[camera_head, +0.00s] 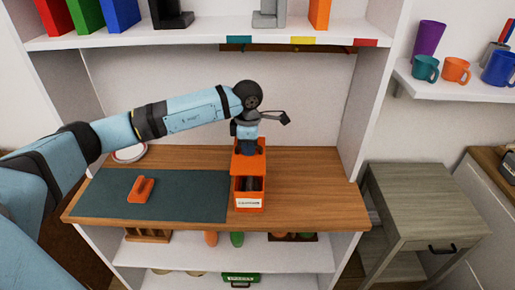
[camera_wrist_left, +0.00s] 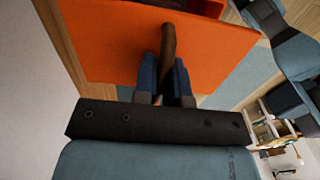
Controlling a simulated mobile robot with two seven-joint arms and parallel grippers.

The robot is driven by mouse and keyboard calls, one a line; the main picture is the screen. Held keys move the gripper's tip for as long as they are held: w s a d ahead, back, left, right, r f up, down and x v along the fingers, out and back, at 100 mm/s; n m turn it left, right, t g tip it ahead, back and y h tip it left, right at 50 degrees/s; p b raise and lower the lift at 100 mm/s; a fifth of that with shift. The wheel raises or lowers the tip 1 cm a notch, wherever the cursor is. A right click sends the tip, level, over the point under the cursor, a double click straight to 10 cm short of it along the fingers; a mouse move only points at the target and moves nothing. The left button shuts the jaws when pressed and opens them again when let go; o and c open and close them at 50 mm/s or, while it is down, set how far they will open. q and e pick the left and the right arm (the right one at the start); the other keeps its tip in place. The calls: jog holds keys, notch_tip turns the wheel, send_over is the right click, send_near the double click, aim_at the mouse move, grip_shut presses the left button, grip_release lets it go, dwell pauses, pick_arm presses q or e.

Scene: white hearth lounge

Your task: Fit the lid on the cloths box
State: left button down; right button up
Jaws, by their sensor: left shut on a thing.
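The orange box (camera_head: 249,203) with a white label stands on the wooden desk top, just right of the dark mat. Its front part is open from above and shows something dark inside. My left gripper (camera_head: 247,146) is above the back of the box, shut on the handle of a flat orange lid (camera_head: 250,163). The left wrist view shows the lid (camera_wrist_left: 110,35) as a flat orange panel, with its brown handle (camera_wrist_left: 168,45) between the blue fingers of the gripper (camera_wrist_left: 166,75). I cannot tell whether the lid touches the box. My right gripper is not in view.
A dark green mat (camera_head: 195,197) covers the desk's left part, with a small orange object (camera_head: 141,189) on it. A round white-and-red item (camera_head: 129,153) lies behind. The desk (camera_head: 310,190) is clear on the right. A shelf (camera_head: 210,38) overhangs the back.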

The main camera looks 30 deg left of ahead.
aim_at(249, 159)
pick_arm(q)
jog(key=shift+w, duration=0.1)
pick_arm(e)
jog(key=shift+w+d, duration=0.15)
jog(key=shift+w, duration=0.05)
pick_arm(q)
jog(key=shift+f, duration=0.2)
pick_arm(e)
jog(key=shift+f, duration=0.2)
